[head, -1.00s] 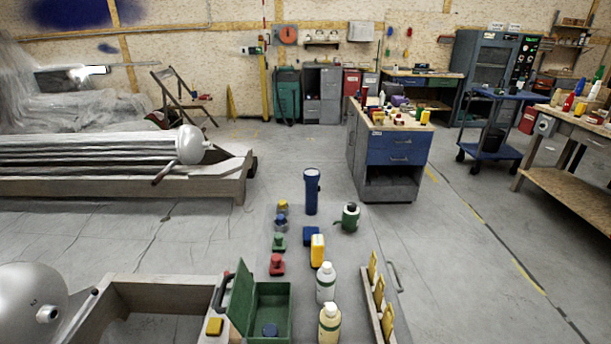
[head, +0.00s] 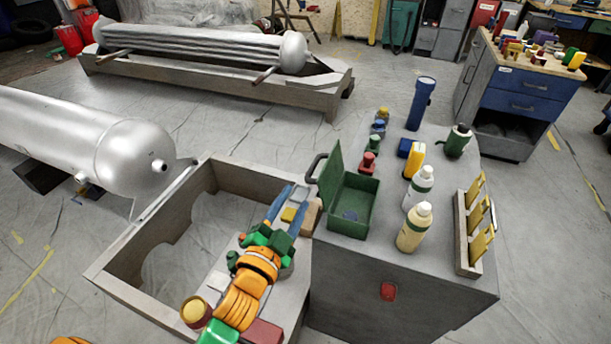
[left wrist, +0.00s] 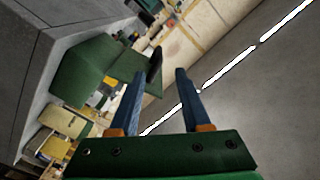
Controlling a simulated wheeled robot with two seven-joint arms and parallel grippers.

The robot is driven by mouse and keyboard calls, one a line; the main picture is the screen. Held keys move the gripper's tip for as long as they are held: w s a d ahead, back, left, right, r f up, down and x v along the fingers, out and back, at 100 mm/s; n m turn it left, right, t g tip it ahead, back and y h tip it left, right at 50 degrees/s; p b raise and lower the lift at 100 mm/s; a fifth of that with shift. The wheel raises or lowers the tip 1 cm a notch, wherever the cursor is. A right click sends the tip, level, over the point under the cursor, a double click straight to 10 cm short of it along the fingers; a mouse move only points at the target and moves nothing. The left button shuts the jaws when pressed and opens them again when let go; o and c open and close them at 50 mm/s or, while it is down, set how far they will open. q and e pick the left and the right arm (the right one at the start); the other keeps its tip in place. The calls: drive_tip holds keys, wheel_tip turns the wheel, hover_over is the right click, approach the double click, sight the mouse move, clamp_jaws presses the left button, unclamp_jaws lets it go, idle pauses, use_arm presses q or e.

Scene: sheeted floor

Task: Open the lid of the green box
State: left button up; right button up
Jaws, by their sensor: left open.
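The green box (head: 362,207) stands on the grey cabinet top, with a small blue object (head: 350,216) inside. Its green lid (head: 330,180) stands raised, nearly upright, at the box's left side. A dark handle (head: 313,167) shows on the lid's outer left side. My left gripper (head: 301,190) is open and empty, its blue fingers pointing toward the lid and handle from the near left, apart from them. In the left wrist view, the box (left wrist: 80,72) and lid (left wrist: 128,62) lie beyond the left finger; the gripper (left wrist: 160,75) has empty space between its fingers. My right gripper is out of view.
White bottles (head: 413,228), a yellow container (head: 413,160), a blue flashlight (head: 420,103) and a rack with yellow plates (head: 468,235) stand right of the box. A yellow block (head: 289,214) lies beneath my left gripper. An open grey bin (head: 150,235) is at left.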

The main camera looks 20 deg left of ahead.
sight(320, 155)
use_arm(q)
drive_tip(key=w, duration=1.1)
drive_tip(key=shift+w+d, duration=0.25)
clamp_jaws()
drive_tip(key=shift+r, duration=0.2)
idle(0.6)
